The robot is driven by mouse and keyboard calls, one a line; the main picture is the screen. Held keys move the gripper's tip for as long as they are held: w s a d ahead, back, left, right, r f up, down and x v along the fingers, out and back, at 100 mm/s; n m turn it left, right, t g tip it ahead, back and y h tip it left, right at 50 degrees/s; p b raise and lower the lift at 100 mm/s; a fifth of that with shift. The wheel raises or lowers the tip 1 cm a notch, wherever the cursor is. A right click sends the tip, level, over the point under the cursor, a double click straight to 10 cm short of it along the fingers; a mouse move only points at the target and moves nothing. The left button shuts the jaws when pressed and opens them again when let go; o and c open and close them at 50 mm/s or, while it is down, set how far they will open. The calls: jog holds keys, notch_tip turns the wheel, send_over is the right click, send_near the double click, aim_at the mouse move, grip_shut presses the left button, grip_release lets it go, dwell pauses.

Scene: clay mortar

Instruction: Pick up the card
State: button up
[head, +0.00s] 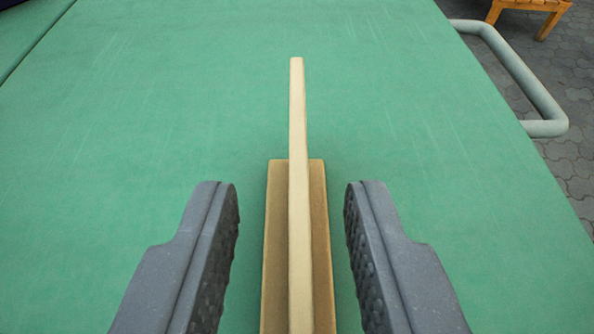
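The card (298,130) is a thin, pale tan upright piece seen nearly edge-on. It stands in a brown holder or base (318,220) on the green surface. My gripper (291,205) is open, with one dark grey finger on each side of the card and holder. A clear gap shows between each finger and the card, and neither finger touches it. The near ends of the card and the base are cut off by the bottom of the picture.
The green tabletop (150,110) is broad and clear around the card. A pale green tubular handle (515,75) sticks out past its right edge. Beyond are grey paving (570,90) and a wooden piece of furniture (530,6). A dark seam crosses the surface at the upper left.

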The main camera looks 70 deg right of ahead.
jog(key=x, duration=0.2)
jog(key=shift+d+f+b, duration=0.15)
jog(key=shift+d+b, duration=0.15)
jog(key=shift+d, duration=0.1)
grip_shut()
